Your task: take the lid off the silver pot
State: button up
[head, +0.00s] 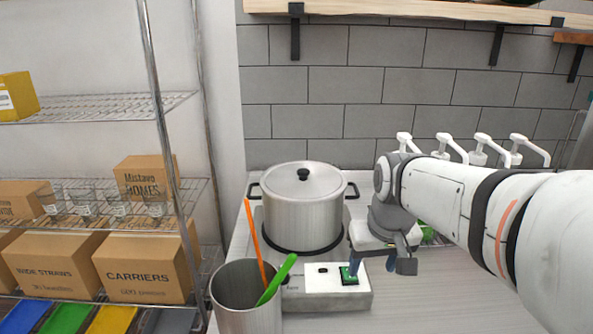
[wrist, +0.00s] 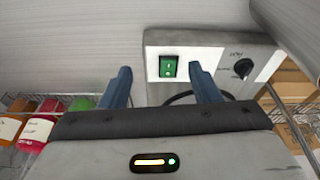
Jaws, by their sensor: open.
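The silver pot (head: 302,217) stands on a dark round hob plate at the back of the counter in the head view. Its silver lid (head: 280,182) sits on top, with a black knob (head: 303,174) at the centre. My gripper (head: 372,264) is right of and in front of the pot, low over the hob's control panel (head: 322,298). Its blue fingers are apart with nothing between them. In the wrist view my gripper (wrist: 160,70) faces the panel with a green switch (wrist: 168,67) and a black dial (wrist: 243,68).
A metal container (head: 240,297) with orange and green utensils stands at the front left. White pump dispensers (head: 480,150) stand at the back right, partly behind my arm. A wire shelf with boxes (head: 145,268) is at the left. Shelves hang above.

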jog(key=w+a+r+n+p, duration=0.1)
jog(key=w+a+r+p, duration=0.15)
jog(key=w+r, duration=0.35)
jog(key=w+a+r+n+p, duration=0.1)
jog(key=w+a+r+p, duration=0.2)
jog(key=w, duration=0.6)
jog(key=n+y+p, duration=0.1)
jog(key=p, duration=0.2)
send_near(303, 170)
jog(key=f, duration=0.1)
jog(key=p+x, duration=0.2)
jog(key=x, duration=0.5)
jog(key=shift+w+f, duration=0.15)
jog(key=shift+f, duration=0.1)
jog(key=shift+c, duration=0.2)
jog(key=c, duration=1.1)
jog(key=shift+c, duration=0.2)
